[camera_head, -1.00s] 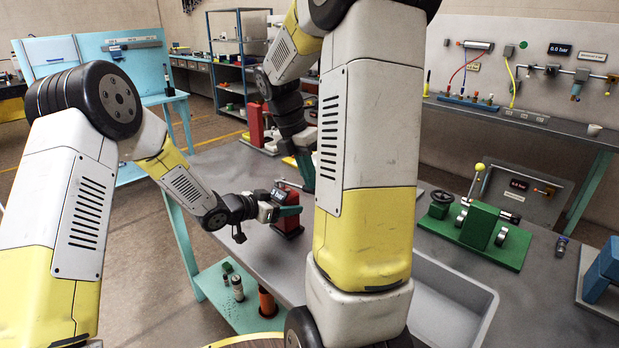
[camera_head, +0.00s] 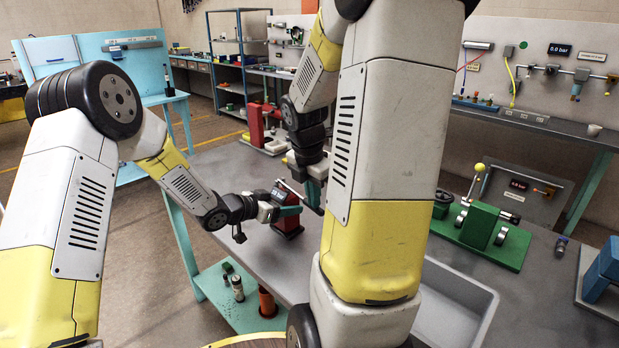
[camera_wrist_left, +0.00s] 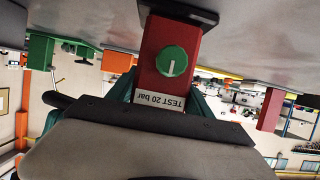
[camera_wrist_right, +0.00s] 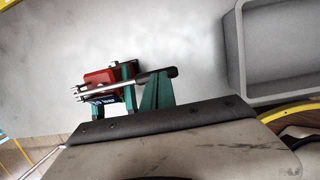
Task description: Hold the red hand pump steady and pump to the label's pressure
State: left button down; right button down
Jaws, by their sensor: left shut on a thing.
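The red hand pump (camera_head: 288,226) stands on the grey bench. My left gripper (camera_head: 287,211) is shut on its body from the left. In the left wrist view, the red body (camera_wrist_left: 152,42) carries a green knob (camera_wrist_left: 171,61) and a label (camera_wrist_left: 161,99) reading "TEST 20 bar", upside down. In the right wrist view, the pump's dark display (camera_wrist_right: 108,99) seems to read 0.0 bar, and its silver lever (camera_wrist_right: 140,80) ends in a black grip. My right gripper (camera_head: 312,196) looks open, close to the lever; whether it touches is unclear.
Another red device (camera_head: 256,122) stands at the bench's far end. Bare bench lies around the pump.

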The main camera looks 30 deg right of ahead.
jog(key=shift+s+f, duration=0.3)
jog(key=shift+f, duration=0.05)
jog(key=v, duration=1.4)
jog(key=shift+s+d+r, duration=0.2)
jog(key=shift+s+r, duration=0.05)
jog(key=shift+s, duration=0.05)
dwell(1.0)
jog(key=w+d+r+g+y, duration=0.3)
jog(key=w+d+r+g, duration=0.1)
jog(key=w, duration=0.4)
jog(key=shift+d+r, duration=0.35)
jog(key=shift+r, duration=0.25)
jog(key=shift+w, duration=0.1)
jog(key=x, duration=1.4)
jog(key=shift+s+a, duration=0.2)
jog(key=shift+s, duration=0.05)
